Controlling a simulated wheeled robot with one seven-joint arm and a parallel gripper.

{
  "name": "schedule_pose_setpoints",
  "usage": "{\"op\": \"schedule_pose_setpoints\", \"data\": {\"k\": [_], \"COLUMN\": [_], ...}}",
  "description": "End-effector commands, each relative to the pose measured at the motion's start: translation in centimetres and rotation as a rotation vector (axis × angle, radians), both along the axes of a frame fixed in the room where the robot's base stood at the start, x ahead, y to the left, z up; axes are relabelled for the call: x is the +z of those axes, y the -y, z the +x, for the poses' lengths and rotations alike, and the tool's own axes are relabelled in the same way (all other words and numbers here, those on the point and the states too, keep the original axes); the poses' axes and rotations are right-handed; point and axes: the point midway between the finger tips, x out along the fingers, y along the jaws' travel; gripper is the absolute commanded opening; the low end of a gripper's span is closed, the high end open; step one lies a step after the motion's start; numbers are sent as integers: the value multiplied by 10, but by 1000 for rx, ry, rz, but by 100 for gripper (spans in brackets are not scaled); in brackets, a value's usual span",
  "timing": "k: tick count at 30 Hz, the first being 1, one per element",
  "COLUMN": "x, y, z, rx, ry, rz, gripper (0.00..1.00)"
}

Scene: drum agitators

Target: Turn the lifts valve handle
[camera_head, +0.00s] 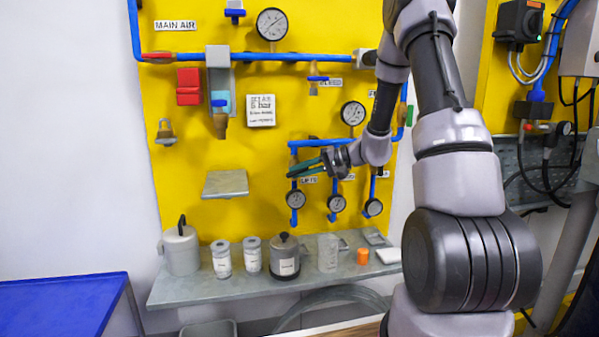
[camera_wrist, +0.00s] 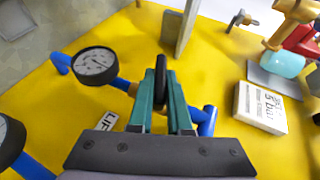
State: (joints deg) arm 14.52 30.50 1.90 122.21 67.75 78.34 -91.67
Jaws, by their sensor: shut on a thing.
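My gripper (camera_head: 298,170) is at the lower right of the yellow panel, by the blue pipe above the label that reads as LIFTS (camera_head: 309,181). In the wrist view, the teal fingers of my gripper (camera_wrist: 161,93) are shut on a black valve handle (camera_wrist: 160,76), with its rounded end showing between the fingertips. The label also shows in part in the wrist view (camera_wrist: 107,121), beside the fingers. The valve body and the pipe behind it are mostly hidden by the fingers. In the head view the handle is hidden by my gripper.
A gauge (camera_head: 296,199) hangs below the label, with another gauge (camera_head: 336,203) to its right. A pressure sign (camera_head: 261,110) is on the panel at upper left. A grey panel shelf (camera_head: 226,184) sticks out at left. Pots and cans stand on the bench (camera_head: 205,292) below.

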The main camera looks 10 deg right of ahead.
Motion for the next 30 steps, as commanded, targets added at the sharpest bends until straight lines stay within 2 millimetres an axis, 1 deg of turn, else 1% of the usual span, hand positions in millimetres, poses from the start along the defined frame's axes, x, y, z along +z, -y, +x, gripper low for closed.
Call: {"op": "schedule_pose_setpoints", "data": {"k": [7, 8, 9, 10, 19, 22, 26, 30], "x": [-1, -1, -1, -1, 0, 2, 8, 18], "y": [0, 0, 0, 0, 0, 5, 21, 47], "z": [-1, -1, -1, -1, -1, -2, -9, -20], "rx": [2, 3, 2, 2, 2, 0, -2, -3], "ry": [-1, -2, -1, -1, -1, 0, 1, 1], "rz": [-2, -2, -2, -2, -2, -2, -2, -3], "gripper": [0, 20, 35, 46, 46, 46, 46, 46]}}
